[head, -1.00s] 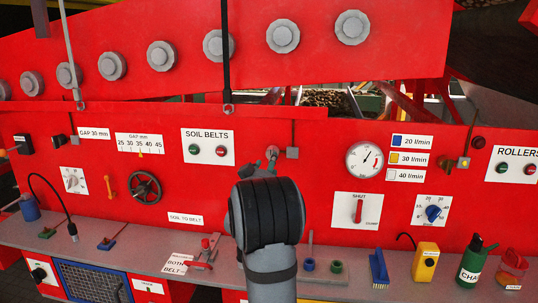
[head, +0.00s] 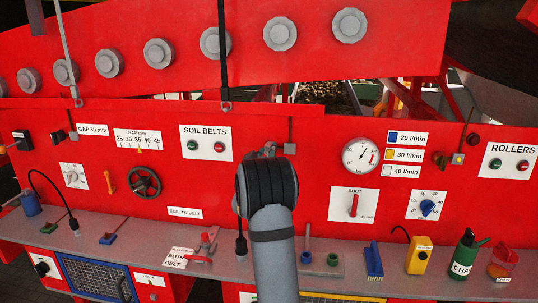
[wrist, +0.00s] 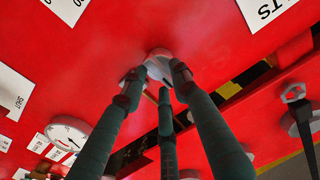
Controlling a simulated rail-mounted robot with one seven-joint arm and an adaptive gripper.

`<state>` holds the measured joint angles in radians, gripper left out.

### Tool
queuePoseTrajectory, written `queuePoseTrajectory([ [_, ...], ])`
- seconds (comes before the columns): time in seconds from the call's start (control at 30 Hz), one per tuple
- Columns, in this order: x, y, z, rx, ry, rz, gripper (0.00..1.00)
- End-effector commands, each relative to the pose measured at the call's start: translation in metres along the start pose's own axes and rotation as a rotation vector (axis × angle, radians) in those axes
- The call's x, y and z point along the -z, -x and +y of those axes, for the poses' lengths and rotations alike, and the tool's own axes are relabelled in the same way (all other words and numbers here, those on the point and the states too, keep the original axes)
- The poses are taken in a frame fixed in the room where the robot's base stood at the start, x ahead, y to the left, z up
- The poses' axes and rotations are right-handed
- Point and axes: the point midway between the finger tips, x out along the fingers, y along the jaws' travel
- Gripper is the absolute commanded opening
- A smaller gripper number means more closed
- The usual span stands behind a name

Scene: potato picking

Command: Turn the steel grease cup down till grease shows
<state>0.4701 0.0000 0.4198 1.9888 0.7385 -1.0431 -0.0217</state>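The steel grease cup (wrist: 160,62) is a small, round, pale grey piece on the red panel (wrist: 105,55) in the wrist view. My gripper (wrist: 158,80) has its three fingertips gathered close around the cup's edge. Whether they press on it cannot be told. No grease can be made out. In the head view my wrist hides the cup, and only a little of my gripper (head: 268,150) shows above the dark wrist joint, against the panel between the SOIL BELTS sign (head: 206,143) and the pressure gauge (head: 361,155).
Below the panel, a grey shelf (head: 145,250) holds a blue brush (head: 373,263), a yellow device (head: 419,256) and a green bottle (head: 465,254). A lever valve (head: 354,205) is on the panel.

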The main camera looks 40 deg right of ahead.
Motion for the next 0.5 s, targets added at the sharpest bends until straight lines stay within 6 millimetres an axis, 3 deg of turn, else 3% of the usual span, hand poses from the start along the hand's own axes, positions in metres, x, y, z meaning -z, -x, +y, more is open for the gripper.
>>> queuePoseTrajectory([
  [0.5, 0.0, 0.0002, 0.0, 0.0, 0.0, 0.0, 0.0],
])
